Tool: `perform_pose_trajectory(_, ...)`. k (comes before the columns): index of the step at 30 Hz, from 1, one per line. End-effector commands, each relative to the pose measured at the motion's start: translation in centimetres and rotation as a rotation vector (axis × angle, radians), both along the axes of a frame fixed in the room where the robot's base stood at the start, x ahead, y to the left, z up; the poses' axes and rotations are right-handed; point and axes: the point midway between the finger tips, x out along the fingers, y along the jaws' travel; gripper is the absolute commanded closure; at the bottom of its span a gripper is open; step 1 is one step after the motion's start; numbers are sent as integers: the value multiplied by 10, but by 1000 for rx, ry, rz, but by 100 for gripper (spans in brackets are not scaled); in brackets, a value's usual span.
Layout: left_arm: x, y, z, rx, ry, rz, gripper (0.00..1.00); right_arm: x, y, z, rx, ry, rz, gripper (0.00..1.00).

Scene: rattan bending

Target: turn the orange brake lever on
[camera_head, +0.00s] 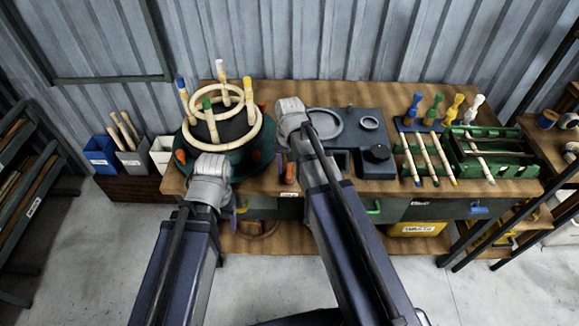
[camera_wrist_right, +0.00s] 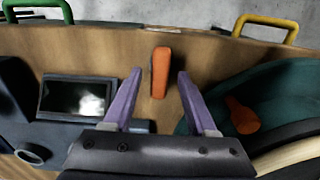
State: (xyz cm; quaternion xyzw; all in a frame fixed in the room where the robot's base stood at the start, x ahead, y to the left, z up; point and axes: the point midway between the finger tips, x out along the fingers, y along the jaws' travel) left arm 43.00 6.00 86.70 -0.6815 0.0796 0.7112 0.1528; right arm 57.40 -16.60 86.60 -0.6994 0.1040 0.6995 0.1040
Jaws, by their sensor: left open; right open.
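The orange brake lever (camera_head: 290,172) is at the bench's front edge, right of the dark green round turntable. In the right wrist view the orange lever (camera_wrist_right: 160,72) is a short bar running up the picture. My right gripper (camera_wrist_right: 160,78) is open, with a purple finger on each side of it and visible gaps; I cannot tell whether the fingertips are level with it. In the head view my right wrist hides most of that gripper. My left gripper (camera_head: 231,216) is open in front of the turntable, partly hidden by its own wrist.
The turntable (camera_head: 254,168) carries rattan rings and coloured pegs; another orange knob (camera_wrist_right: 242,116) shows on its side. A dark fixture plate (camera_head: 374,132) with a small screen (camera_wrist_right: 76,96) lies beside the lever. Drawer handles, yellow (camera_wrist_right: 265,27) and green (camera_wrist_right: 38,10), stick out in front.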

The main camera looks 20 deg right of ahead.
Motion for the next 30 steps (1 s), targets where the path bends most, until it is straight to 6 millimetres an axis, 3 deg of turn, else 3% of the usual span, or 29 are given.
perform_pose_trajectory(18,0,0,72,0,0,0,37,0,0,72,0,0,0,43)
perform_pose_trajectory(30,0,0,75,0,0,0,37,0,0,75,0,0,0,43)
